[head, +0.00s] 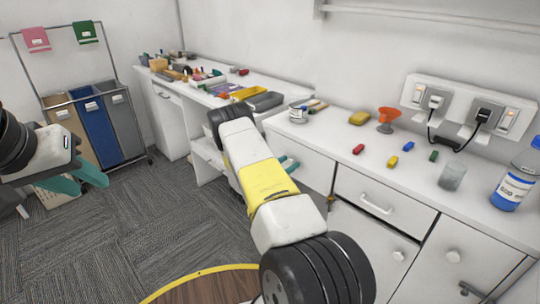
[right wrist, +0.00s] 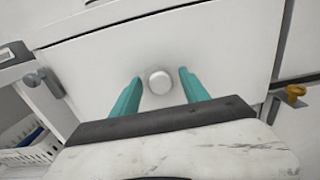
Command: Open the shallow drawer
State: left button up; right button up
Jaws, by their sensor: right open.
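In the right wrist view a white drawer front (right wrist: 215,50) with a round pale knob (right wrist: 160,82) fills the picture. My right gripper (right wrist: 160,75) is open, with one teal finger on each side of the knob and a visible gap to each; whether the tips touch the front I cannot tell. In the head view my right gripper (head: 288,163) is mostly hidden behind my arm, in front of the left white drawer front (head: 312,168); its knob is hidden. That front looks closed. My left gripper (head: 84,180) hangs at the left, its teal fingers apart and empty.
A drawer with a bar handle (head: 376,205) and doors with knobs are at the right. Laundry bins (head: 92,130) stand back left. The carpet between is clear.

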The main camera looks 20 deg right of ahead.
grip_shut()
dwell(1.4)
